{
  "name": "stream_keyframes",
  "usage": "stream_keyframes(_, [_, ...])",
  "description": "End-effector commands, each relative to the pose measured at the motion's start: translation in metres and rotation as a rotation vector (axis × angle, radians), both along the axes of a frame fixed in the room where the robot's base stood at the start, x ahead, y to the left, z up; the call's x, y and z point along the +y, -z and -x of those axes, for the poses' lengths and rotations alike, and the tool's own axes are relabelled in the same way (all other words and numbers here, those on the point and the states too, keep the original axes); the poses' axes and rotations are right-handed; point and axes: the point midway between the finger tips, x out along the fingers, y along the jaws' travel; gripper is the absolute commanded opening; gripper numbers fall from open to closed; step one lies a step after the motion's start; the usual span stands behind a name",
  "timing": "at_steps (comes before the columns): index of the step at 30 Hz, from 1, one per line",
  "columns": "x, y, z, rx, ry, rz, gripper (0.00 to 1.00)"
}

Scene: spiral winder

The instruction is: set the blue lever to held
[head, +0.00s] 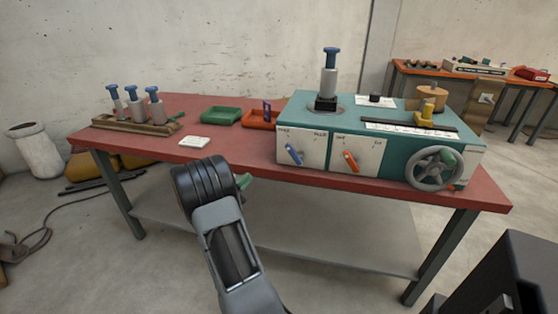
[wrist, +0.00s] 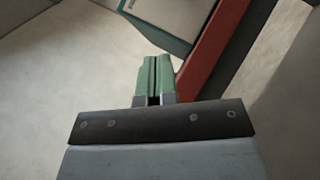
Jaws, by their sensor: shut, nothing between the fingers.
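The blue lever (head: 294,154) is on the left white panel of the teal machine (head: 304,111). It slants from upper left to lower right. The labels above it are too small to read for certain. My gripper (head: 244,181) is in front of the table's front edge, to the left of the lever and apart from it. In the wrist view, my gripper's green fingers (wrist: 155,78) are together with nothing between them. The corner of the machine (wrist: 165,20) shows above them, but the blue lever is not in that view.
An orange lever (head: 350,161) is on the panel to the right, and a grey handwheel (head: 436,168) is further right. The red table (head: 240,160) holds a green tray (head: 220,115), an orange tray (head: 258,122) and a wooden rack (head: 133,124). The space before the panels looks clear.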

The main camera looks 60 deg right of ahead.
Motion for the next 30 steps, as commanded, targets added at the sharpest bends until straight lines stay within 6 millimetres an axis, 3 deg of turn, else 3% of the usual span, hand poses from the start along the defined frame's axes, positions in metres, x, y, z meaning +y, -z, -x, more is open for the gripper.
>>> stream_keyframes(11, [-0.006,-0.004,0.003,-0.003,0.003,-0.003,0.0])
stream_keyframes(27, [-0.085,-0.042,0.035,-0.003,0.004,-0.001,0.0])
stream_keyframes(30, [-0.089,-0.05,0.046,-0.002,0.003,-0.004,0.0])
